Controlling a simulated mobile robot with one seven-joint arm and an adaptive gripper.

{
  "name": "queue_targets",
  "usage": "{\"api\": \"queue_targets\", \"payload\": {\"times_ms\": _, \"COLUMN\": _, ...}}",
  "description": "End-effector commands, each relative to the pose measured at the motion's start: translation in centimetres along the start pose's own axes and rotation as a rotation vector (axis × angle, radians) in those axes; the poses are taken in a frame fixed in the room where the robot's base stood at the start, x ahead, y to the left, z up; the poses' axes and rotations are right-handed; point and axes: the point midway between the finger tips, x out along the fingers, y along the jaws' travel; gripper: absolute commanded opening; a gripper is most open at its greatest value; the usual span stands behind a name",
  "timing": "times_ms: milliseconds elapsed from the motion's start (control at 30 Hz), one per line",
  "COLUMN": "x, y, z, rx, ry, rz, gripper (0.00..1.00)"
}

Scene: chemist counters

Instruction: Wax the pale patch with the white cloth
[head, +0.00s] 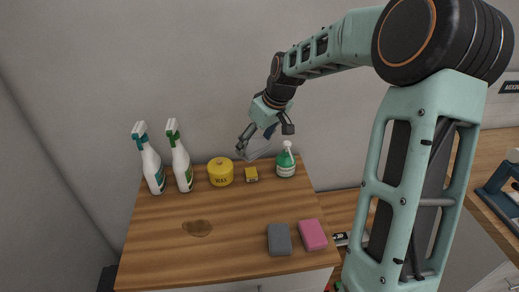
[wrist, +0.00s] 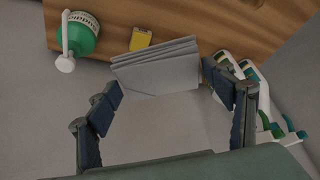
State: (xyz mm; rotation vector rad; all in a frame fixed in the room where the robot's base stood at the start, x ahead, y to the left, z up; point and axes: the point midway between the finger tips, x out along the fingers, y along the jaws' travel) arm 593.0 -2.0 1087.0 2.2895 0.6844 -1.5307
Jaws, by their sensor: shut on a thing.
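My gripper (head: 262,141) is raised above the back edge of the wooden counter, near the wall. It is shut on the folded white cloth (head: 254,151), which looks grey in this light. In the wrist view the cloth (wrist: 157,68) sits between the fingers of my gripper (wrist: 163,88) as stacked folds, clear of the counter. A yellow tin (head: 220,172) marked WAX stands at the back of the counter, mostly hidden behind the cloth in the wrist view. A dark brown stain (head: 198,228) lies on the counter's front left. I cannot make out a pale patch.
Two spray bottles (head: 152,165) (head: 181,162) stand back left. A small yellow box (head: 251,174) and a green pump bottle (head: 286,161) stand right of the tin. A grey block (head: 279,239) and a pink sponge (head: 312,235) lie front right. The counter's middle (head: 240,205) is clear.

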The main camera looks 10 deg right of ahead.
Motion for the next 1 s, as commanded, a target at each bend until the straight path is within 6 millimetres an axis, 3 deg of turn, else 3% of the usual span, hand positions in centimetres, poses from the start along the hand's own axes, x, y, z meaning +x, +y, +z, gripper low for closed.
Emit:
{"api": "queue_targets", "payload": {"times_ms": 200, "x": 3.5, "y": 2.2, "z": -1.5, "rx": -0.189, "ry": -0.005, "rz": -0.081, "gripper": 0.55}}
{"api": "queue_targets", "payload": {"times_ms": 533, "x": 8.8, "y": 4.1, "z": -2.1, "rx": -0.456, "ry": -0.007, "rz": -0.186, "gripper": 0.55}}
{"api": "queue_targets", "payload": {"times_ms": 1000, "x": 11.5, "y": 4.6, "z": -1.8, "rx": -0.56, "ry": -0.005, "rz": -0.221, "gripper": 0.55}}
